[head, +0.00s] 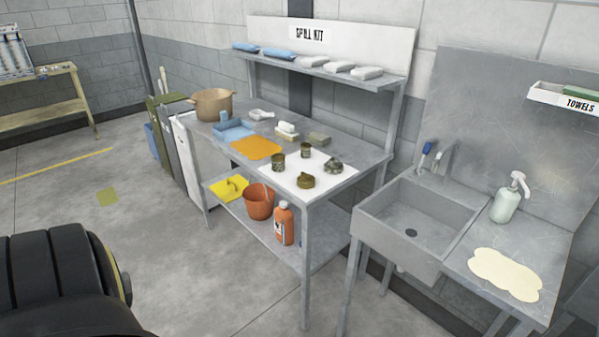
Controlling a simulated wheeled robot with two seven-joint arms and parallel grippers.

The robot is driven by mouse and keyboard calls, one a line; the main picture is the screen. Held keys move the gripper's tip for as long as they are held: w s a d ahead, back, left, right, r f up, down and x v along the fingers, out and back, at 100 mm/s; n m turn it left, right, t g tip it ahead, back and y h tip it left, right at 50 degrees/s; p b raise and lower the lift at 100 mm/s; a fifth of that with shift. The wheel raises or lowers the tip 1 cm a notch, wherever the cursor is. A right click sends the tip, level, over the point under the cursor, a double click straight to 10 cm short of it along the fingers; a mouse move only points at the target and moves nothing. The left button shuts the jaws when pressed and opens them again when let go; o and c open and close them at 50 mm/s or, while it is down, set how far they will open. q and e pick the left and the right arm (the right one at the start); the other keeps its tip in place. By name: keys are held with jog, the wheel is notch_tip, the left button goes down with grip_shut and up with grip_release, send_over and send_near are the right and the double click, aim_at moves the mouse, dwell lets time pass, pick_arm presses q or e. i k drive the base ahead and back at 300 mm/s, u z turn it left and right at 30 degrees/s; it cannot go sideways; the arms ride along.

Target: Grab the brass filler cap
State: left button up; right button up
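Several small metal parts stand on a white mat (318,182) on the steel workbench. The low, round, brownish-gold one at the mat's front (306,181) looks most like the brass filler cap, but it is small and I cannot be sure. Two short dark olive cylinders (278,162) (306,149) stand to its left and behind it. A greyer round part (333,166) sits to its right and behind. All are apart from one another. Neither of my grippers is in view.
On the workbench (355,158) are an orange cloth (256,147), a blue tray (234,130) and a pot (213,104). A sink (420,220) stands close on the right. A large black ribbed shape (65,275), unclear what, fills the lower left. Floor before the bench is clear.

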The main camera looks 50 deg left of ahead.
aim_at(305, 181)
jog(key=u, duration=1.2)
jog(key=k, duration=0.1)
jog(key=u, duration=0.25)
